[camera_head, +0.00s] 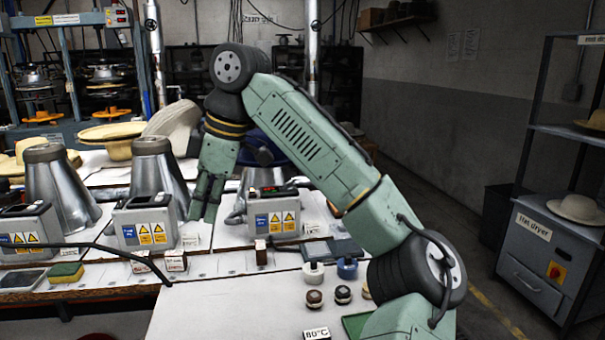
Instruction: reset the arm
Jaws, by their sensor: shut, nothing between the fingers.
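My gripper (205,208) is shut and empty. It points down at the end of my bent green arm, above the workbench (225,265). It is in front of the gap between two metal cones, with the middle grey control box (146,224) to its left and the right grey control box (271,211) to its right. Its fingertips appear to be above the bench top, and I cannot tell the exact gap. My arm hides part of the cones and the things behind.
Metal cones (66,190) and straw hats (110,135) stand behind the boxes. A black cable (90,246) crosses the left front. A yellow-green sponge (66,272) and several small knobs (314,297) lie on the bench. A hat dryer (540,255) stands right.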

